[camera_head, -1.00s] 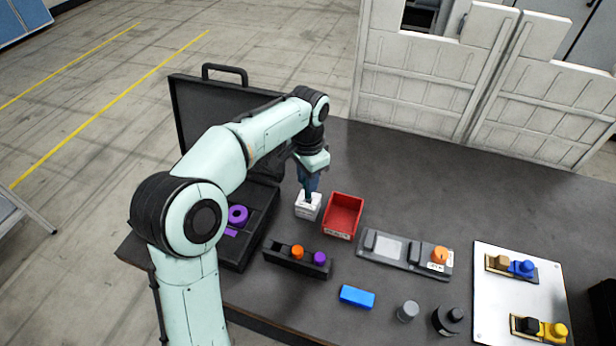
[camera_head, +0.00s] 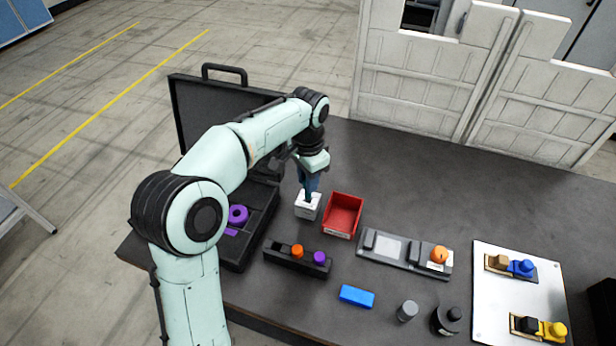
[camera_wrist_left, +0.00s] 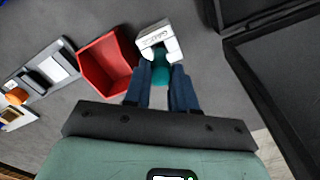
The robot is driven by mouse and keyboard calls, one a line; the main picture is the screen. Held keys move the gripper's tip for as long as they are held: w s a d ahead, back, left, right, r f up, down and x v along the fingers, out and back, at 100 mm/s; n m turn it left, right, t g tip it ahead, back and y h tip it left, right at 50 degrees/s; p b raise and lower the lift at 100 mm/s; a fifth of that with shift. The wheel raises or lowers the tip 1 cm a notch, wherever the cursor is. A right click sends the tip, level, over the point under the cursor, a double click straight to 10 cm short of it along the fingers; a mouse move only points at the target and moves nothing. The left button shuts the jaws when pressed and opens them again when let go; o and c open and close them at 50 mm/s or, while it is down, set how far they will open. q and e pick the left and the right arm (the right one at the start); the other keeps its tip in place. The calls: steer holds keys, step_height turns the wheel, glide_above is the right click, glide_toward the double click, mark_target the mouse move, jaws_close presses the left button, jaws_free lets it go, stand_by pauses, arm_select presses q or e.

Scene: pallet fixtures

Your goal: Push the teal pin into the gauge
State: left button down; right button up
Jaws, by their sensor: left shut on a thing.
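The gauge is a small white block with printed lettering (camera_head: 307,206), standing on the dark table left of the red bin. It also shows in the left wrist view (camera_wrist_left: 152,39). The teal pin (camera_wrist_left: 160,70) shows in the left wrist view between the blue fingers, right at the gauge. My left gripper (camera_head: 309,190) is shut on the teal pin and points down at the gauge's top. How deep the pin sits in the gauge is hidden by the fingers. My right gripper is not in view.
A red bin (camera_head: 342,214) stands close to the right of the gauge. An open black case (camera_head: 262,222) lies to the left. A black holder with orange and purple knobs (camera_head: 284,262), a blue block (camera_head: 357,296) and a grey fixture (camera_head: 392,252) are nearer the front.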

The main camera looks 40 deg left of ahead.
arm_select(q)
steer(key=shift+f+b, duration=0.5)
steer(key=shift+f, duration=0.55)
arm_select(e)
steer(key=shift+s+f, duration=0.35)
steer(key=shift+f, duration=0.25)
arm_select(q)
steer(key=shift+c, duration=2.3)
jaws_free()
steer(key=shift+r, duration=0.1)
step_height(320, 180, up, 2)
steer(key=shift+p, duration=0.75)
steer(key=shift+r+p, duration=0.95)
steer(key=shift+r, duration=0.55)
steer(key=shift+r+p, duration=1.1)
steer(key=shift+r, duration=0.9)
steer(key=shift+f, duration=0.1)
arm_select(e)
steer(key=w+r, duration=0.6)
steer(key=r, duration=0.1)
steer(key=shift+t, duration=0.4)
